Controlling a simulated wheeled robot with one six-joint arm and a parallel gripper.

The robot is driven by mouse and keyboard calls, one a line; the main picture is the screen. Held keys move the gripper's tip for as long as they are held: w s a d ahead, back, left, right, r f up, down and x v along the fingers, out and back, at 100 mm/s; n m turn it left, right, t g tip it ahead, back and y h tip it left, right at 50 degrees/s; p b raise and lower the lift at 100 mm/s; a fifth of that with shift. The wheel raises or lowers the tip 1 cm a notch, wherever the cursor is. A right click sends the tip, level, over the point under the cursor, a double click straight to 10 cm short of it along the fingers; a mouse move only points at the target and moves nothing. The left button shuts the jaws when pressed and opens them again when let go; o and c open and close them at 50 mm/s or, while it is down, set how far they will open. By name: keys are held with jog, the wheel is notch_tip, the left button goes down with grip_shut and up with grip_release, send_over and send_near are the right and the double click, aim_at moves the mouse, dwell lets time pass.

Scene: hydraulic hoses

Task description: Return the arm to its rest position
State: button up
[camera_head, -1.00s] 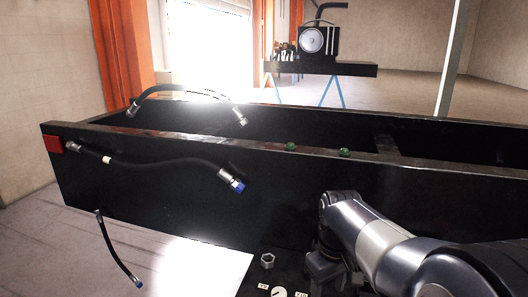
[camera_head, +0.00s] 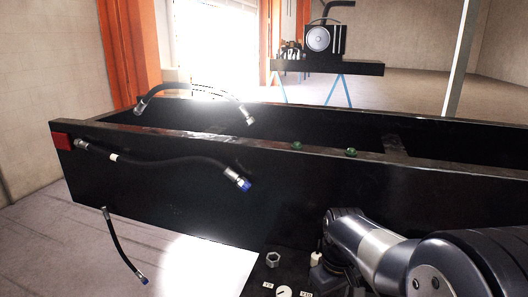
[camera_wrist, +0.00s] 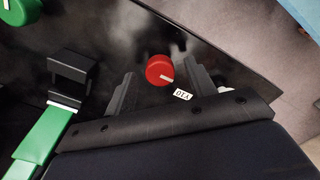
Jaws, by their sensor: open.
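My arm (camera_head: 385,250) reaches in from the lower right of the head view, bent low in front of the black frame (camera_head: 300,180). In the wrist view my gripper (camera_wrist: 161,70) is open, with its two dark fingers apart. A red knob (camera_wrist: 159,70) with a white mark shows between the fingertips, on a dark panel. I cannot tell how far the knob is from the fingers. Nothing is visibly held. The fingers are not clearly visible in the head view.
Black hoses (camera_head: 165,161) with metal and blue ends hang at the frame's left. A metal nut (camera_head: 273,260) and a white piece (camera_head: 316,258) stand near my arm. In the wrist view, a black block (camera_wrist: 72,72) and a green bar (camera_wrist: 40,140) lie left of my fingers.

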notch_tip(320, 180, up, 10)
notch_tip(320, 180, down, 11)
jog(key=shift+r, duration=0.15)
jog(key=shift+r+n, duration=0.1)
jog(key=shift+n, duration=0.4)
jog(key=n, duration=0.3)
jog(key=n+b, duration=0.1)
jog(key=n, duration=0.8)
jog(key=shift+n+b, duration=0.4)
jog(key=n+b, duration=0.1)
jog(key=n, duration=0.3)
jog(key=shift+r, duration=1.3)
